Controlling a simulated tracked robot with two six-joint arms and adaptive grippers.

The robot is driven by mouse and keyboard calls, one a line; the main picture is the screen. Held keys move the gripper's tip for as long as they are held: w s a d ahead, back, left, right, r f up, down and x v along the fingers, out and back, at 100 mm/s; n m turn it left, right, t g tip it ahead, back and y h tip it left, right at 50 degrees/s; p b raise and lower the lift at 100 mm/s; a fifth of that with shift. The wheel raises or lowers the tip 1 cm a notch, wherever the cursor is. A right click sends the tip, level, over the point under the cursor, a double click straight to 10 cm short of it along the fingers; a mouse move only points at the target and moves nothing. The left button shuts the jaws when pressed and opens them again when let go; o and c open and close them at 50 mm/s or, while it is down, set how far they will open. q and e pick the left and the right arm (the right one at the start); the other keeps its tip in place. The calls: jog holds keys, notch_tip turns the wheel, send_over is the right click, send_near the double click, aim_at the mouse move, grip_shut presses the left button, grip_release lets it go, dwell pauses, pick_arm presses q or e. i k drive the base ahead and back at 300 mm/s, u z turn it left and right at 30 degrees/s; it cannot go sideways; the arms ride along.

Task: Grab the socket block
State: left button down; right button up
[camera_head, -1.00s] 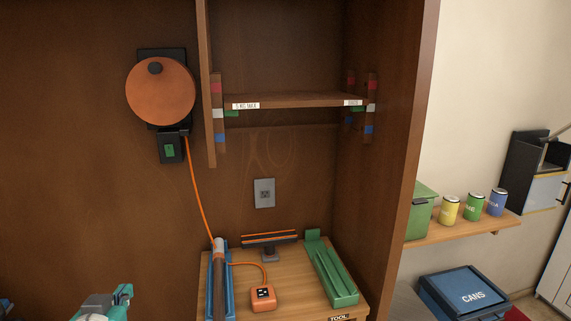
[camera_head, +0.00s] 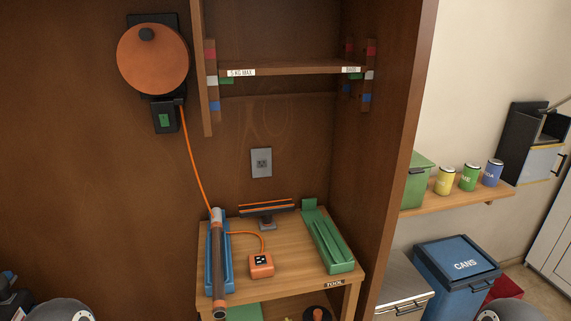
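The socket block (camera_head: 261,270) is a small orange box with dark sockets on its top face. It sits on the wooden tool table (camera_head: 285,235) inside the cabinet, in the front middle. An orange cord (camera_head: 249,234) runs from it to the left, towards a grey and dark tube (camera_head: 217,258) in a blue holder (camera_head: 229,276). Neither of my grippers can be made out. Only rounded grey parts of my arms show at the bottom left and bottom right corners, far from the block.
A green tray (camera_head: 333,247) lies right of the block. A dark stand with orange strips (camera_head: 267,209) is behind it. An orange reel (camera_head: 152,58) hangs on the left wall, its cord dropping to the tube. A shelf (camera_head: 290,68) is above. Bare tabletop surrounds the block.

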aim_at(261, 265)
jog(key=k, duration=0.35)
jog(key=u, duration=0.3)
jog(key=i, duration=0.75)
jog(key=u, duration=0.65)
